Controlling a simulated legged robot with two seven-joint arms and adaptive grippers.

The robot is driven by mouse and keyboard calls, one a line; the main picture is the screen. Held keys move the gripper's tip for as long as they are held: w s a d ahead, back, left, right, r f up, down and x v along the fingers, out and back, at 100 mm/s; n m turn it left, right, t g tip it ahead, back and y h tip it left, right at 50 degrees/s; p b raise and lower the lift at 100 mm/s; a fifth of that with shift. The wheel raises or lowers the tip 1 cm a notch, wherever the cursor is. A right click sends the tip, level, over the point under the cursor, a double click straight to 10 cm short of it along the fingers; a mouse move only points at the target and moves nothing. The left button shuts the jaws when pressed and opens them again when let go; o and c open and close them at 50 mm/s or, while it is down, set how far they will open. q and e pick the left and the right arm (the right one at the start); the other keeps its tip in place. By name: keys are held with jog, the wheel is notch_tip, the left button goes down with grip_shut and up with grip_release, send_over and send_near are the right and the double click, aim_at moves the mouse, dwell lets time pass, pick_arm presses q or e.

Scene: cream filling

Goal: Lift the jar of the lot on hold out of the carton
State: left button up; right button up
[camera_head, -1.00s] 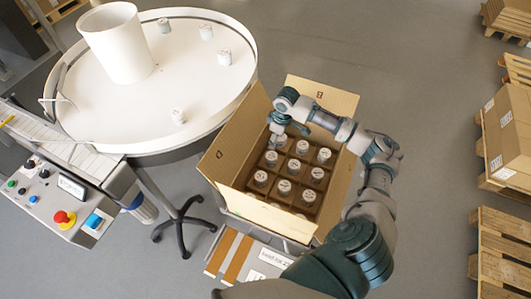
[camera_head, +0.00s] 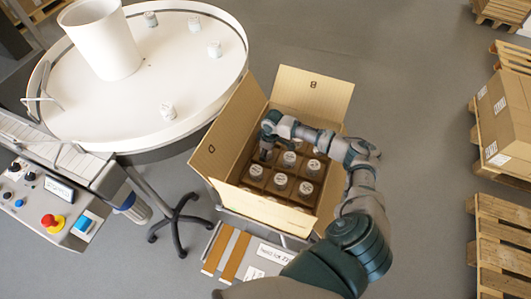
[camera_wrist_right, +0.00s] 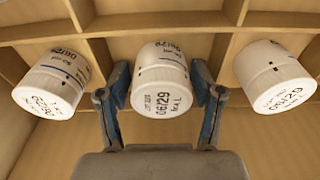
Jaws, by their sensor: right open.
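The open carton (camera_head: 225,150) holds several white-lidded jars in brown divider cells. My right gripper (camera_head: 266,152) reaches down into it over the left part of the grid. In the right wrist view, my right gripper (camera_wrist_right: 160,105) is open, one finger on each side of a white jar (camera_wrist_right: 160,85). That jar's printed end reads about "06/29", with a smaller lot line hard to read. Another jar (camera_wrist_right: 50,82) stands to its left and a third jar (camera_wrist_right: 275,80) to its right, both outside the fingers. My left gripper is out of view.
A white round table (camera_head: 130,100) with a white cylinder (camera_head: 103,40) and several loose jars (camera_head: 168,111) stands at the left. A sign (camera_head: 275,254), partly legible as "hold lot 22", lies below the carton. The carton's raised flaps (camera_head: 312,90) surround the opening. Pallets stand at the right.

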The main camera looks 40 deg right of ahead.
jog(key=c, duration=1)
